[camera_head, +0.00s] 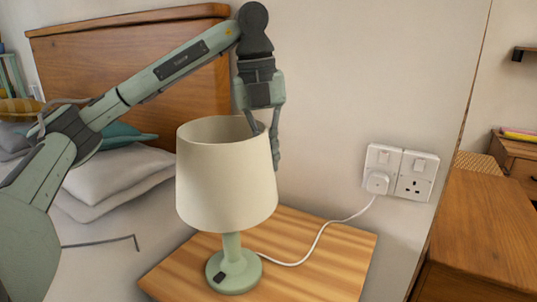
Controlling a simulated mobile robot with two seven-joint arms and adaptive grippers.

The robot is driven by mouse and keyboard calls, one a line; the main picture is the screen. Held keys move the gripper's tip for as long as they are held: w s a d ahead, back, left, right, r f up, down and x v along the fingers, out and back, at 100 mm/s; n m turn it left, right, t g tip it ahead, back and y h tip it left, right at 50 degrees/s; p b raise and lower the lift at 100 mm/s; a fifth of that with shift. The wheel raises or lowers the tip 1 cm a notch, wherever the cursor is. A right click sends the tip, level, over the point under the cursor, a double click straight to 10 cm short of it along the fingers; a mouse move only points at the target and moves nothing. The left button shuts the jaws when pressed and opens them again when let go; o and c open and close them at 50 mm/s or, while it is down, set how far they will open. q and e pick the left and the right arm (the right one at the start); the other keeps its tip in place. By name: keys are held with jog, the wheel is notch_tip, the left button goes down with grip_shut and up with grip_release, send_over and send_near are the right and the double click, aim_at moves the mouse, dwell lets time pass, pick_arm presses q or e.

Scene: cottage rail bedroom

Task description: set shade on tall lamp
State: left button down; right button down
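The cream lampshade (226,185) is over the upper part of a pale green lamp (233,275) on the bedside table. It looks about upright. The green stem and round base show below it; where shade and stem meet is hidden inside. My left gripper (266,140) points down at the shade's right rim, with one finger inside the opening and one against the outside. The fingers come close together on the shade wall. The inner fingertip is partly hidden by the shade. My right gripper is not in view.
The wooden bedside tabletop (330,262) has free room right of the lamp. A white cord (318,240) runs to a plug at the wall socket (415,178). A bed with pillows (115,175) and headboard (130,70) stands left. Wooden furniture (487,230) is at right.

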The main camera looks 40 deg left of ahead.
pick_arm(q)
jog(key=shift+f, duration=0.3)
dwell(0.5)
jog(key=c, duration=1.6)
grip_release()
jog(key=shift+c, duration=0.2)
jog(key=r, duration=0.8)
jog(key=s+a+r, duration=0.1)
jog(key=r, duration=0.3)
